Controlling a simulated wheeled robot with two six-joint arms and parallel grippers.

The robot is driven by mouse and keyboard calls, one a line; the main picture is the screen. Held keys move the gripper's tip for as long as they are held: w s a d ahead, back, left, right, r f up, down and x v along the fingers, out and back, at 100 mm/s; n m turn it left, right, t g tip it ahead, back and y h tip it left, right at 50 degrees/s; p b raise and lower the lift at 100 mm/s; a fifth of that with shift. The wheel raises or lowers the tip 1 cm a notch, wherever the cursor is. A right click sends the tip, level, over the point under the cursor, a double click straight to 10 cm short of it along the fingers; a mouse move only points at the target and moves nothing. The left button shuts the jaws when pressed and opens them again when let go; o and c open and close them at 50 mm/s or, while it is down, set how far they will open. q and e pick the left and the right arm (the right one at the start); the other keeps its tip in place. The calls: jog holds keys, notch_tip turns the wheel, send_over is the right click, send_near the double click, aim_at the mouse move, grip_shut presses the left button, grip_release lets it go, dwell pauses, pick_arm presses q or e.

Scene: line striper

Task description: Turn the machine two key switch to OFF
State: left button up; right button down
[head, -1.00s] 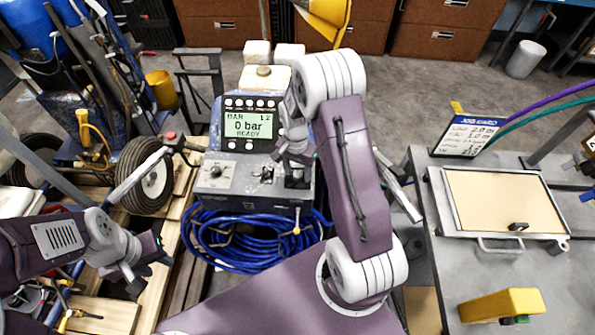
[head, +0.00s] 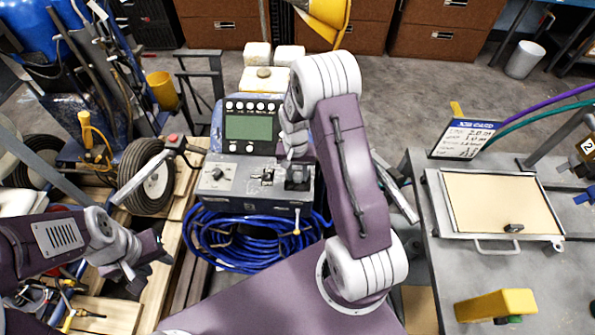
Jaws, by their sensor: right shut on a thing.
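The grey control box (head: 228,191) stands in the centre of the head view, with a dial (head: 217,173) on its left. The key switch (head: 266,176) is to the right of the dial, small and partly covered. My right gripper (head: 273,173) is at the key switch, shut on its key; its wrist hides part of the box, and the key's exact angle is hard to read. The display (head: 248,128) above is blank. My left gripper (head: 152,264) is open and empty, low at the left, apart from the box.
A coiled blue hose (head: 235,245) lies below the box. A wheel (head: 147,178) and handlebar are to its left. At the right a grey table (head: 420,235) holds a framed tan panel (head: 497,203), a sign (head: 464,138) and a yellow block (head: 497,304).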

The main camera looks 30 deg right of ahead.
aim_at(297, 177)
jog(key=n+p, duration=0.1)
jog(key=n, duration=0.3)
jog(key=shift+r+n+p, duration=0.15)
jog(key=shift+n+p, duration=0.15)
jog(key=shift+p, duration=0.1)
jog(key=shift+n+p, duration=0.5)
jog(key=shift+n, duration=1)
jog(key=c, duration=1.1)
grip_release()
jog(key=shift+o, duration=0.2)
notch_tip(297, 177, up, 9)
jog(key=shift+a, duration=0.15)
jog(key=shift+s, duration=0.1)
